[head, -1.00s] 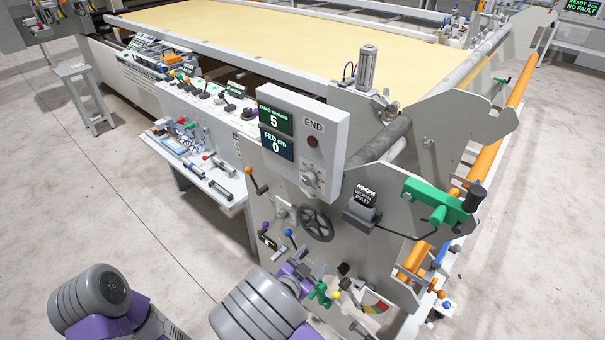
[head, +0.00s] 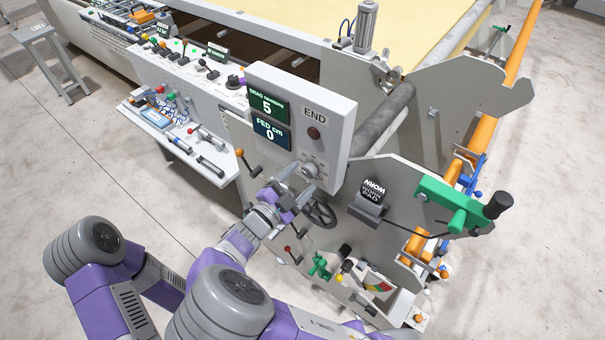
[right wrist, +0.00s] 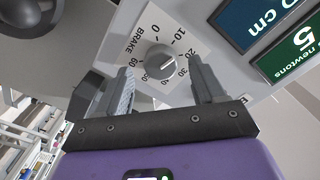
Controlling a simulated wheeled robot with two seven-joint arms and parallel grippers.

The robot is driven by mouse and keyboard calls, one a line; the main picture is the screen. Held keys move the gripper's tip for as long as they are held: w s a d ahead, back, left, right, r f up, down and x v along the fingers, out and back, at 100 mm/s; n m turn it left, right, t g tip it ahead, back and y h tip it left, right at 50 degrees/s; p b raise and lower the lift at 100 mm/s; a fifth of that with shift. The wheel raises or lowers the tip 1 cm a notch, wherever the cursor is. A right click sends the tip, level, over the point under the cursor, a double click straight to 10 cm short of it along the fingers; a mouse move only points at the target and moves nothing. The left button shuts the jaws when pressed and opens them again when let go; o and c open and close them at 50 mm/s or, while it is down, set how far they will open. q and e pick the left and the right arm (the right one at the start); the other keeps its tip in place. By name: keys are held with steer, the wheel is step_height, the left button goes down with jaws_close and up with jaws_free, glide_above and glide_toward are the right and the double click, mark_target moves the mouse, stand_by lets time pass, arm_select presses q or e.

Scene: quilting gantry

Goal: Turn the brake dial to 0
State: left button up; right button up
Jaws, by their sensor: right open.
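The brake dial (head: 309,172) is a small grey knob on the lower part of the light grey control box, below the END lamp. In the right wrist view the knob (right wrist: 160,62) sits on a white scale plate marked BRAKE, numbered from 0 upward in tens. Its ridge seems to point near 20; the exact mark is hard to read. My right gripper (head: 296,184) is open just in front of the dial. In the right wrist view its fingers (right wrist: 160,72) stand apart to either side of the knob, not visibly touching it. My left gripper is out of view.
The control box (head: 338,122) carries screens reading 5 newtons and 0 cm. A black handwheel (head: 321,215) lies just below my right gripper. A lever with an orange knob (head: 241,153) stands to the left. A green crank (head: 450,205) is at the right.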

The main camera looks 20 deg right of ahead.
steer(key=shift+x, duration=1)
steer(key=shift+c, duration=0.5)
steer(key=c, duration=1)
steer(key=shift+o, duration=0.2)
